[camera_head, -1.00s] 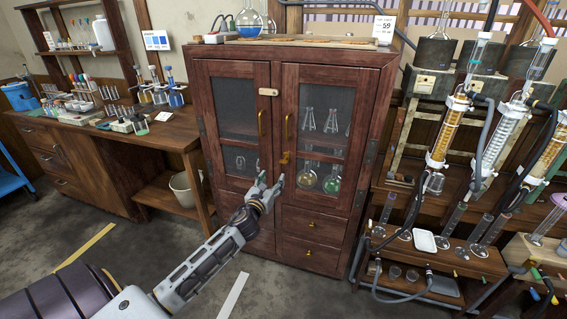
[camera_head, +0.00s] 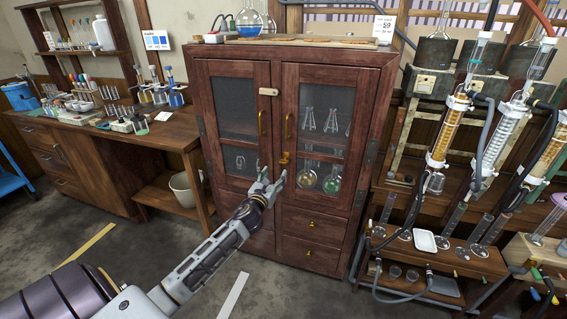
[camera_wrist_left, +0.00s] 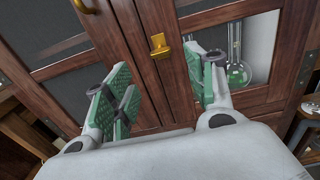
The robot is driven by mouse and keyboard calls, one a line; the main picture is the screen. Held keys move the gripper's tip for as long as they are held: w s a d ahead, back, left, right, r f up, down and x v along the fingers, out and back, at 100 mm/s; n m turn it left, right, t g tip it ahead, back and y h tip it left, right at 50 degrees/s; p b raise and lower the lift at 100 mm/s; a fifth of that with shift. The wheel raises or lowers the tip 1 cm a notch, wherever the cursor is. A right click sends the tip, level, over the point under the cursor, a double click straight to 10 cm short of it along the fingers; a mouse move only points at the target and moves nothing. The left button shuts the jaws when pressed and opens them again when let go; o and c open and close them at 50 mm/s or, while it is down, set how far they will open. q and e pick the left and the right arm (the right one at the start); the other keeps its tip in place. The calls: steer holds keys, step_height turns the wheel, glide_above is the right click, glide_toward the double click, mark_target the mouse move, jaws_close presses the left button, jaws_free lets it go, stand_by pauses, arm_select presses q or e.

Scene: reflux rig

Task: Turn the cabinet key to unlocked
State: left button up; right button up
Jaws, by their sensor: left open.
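The wooden cabinet (camera_head: 290,190) stands in the middle of the head view with both glass doors shut. The small brass key (camera_head: 285,158) sits on the right door near the seam, below the brass handles. In the left wrist view the key (camera_wrist_left: 159,45) shows upright on its plate, ahead of the gap between my fingers. My left gripper (camera_head: 274,176) is open and empty, just below and in front of the key, apart from it. Its green-padded fingers (camera_wrist_left: 160,90) show in the left wrist view. My right gripper is not in view.
Brass door handles (camera_head: 287,126) are just above the key. Flasks (camera_head: 332,184) stand behind the glass. A bench with racks (camera_head: 130,130) is at left, a reflux rig with glass columns (camera_head: 446,130) at right. The floor before the cabinet is clear.

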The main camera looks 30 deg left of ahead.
mark_target(283, 162)
arm_select(q)
steer(key=shift+x, duration=3.15)
steer(key=shift+b+x, duration=0.45)
steer(key=shift+x, duration=2.1)
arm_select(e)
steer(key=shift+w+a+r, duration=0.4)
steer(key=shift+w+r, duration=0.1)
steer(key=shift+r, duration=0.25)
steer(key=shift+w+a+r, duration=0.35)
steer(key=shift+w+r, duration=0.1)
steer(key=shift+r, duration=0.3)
arm_select(q)
steer(key=shift+d, duration=0.1)
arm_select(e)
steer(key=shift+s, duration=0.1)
arm_select(q)
steer(key=shift+c, duration=0.8)
steer(key=c, duration=0.9)
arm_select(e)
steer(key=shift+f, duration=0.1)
